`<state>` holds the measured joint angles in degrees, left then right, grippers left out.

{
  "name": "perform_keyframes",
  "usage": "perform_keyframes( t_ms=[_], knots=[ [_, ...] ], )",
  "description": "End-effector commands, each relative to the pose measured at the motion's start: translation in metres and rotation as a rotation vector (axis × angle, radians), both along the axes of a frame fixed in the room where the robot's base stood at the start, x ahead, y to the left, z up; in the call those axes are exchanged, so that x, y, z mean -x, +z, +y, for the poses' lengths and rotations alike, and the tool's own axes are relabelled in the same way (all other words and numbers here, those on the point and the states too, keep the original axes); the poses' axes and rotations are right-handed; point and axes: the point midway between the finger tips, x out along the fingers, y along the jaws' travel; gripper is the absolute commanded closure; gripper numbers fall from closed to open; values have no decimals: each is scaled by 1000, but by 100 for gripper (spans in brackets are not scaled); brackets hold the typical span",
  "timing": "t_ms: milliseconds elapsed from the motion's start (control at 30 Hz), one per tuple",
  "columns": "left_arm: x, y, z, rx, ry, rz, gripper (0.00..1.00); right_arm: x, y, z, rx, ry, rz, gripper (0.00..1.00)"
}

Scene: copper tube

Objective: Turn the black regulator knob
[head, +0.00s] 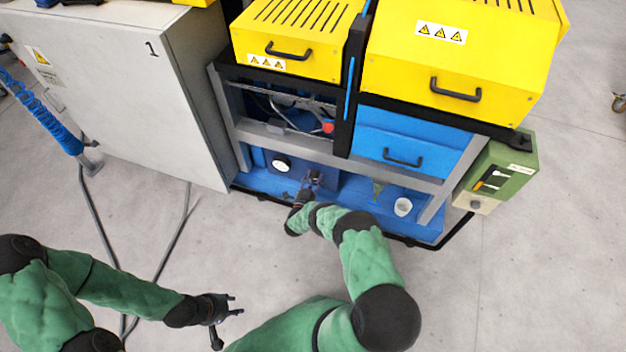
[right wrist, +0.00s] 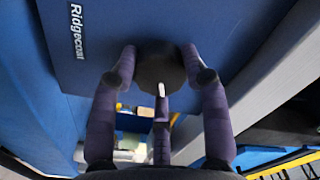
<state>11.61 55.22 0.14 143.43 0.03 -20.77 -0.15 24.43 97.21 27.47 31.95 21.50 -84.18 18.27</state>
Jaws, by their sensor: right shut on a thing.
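The black regulator knob (right wrist: 160,66) with a white mark sits on a dark blue panel (right wrist: 110,30) in the right wrist view. The white mark points toward the bottom of that view. My right gripper (right wrist: 160,80) has its fingers closed around the knob, one on each side and one below. In the head view my right gripper (head: 312,182) reaches into the lower blue bay of the machine, and the knob cannot be made out there. My left gripper (head: 232,312) is open and empty above the floor at lower left, far from the machine.
A round white gauge (head: 282,163) is left of my right gripper. A white cup (head: 403,207) stands in the bay to the right. A grey cabinet (head: 120,100) stands left of the machine. A green box (head: 505,165) hangs at right. Cables lie on the floor.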

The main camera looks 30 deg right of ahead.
Motion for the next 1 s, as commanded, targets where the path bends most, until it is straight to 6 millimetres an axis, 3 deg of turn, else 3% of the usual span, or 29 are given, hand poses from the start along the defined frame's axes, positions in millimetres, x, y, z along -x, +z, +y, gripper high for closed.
perform_keyframes(
  t_ms=[300,333,400,767,1000],
  knots=[
    [0,0,0,0,0,0,60,0,1,-1,2,-1,-3,86],
    [0,0,0,0,0,0,60,0,1,-1,1,-2,-2,48],
    [0,0,0,0,0,0,60,0,1,-1,2,-2,-2,30],
    [0,0,0,0,0,0,60,1,0,1,1,-1,0,30],
    [0,0,0,0,0,0,60,18,-1,21,-1,1,3,30]
  ],
)
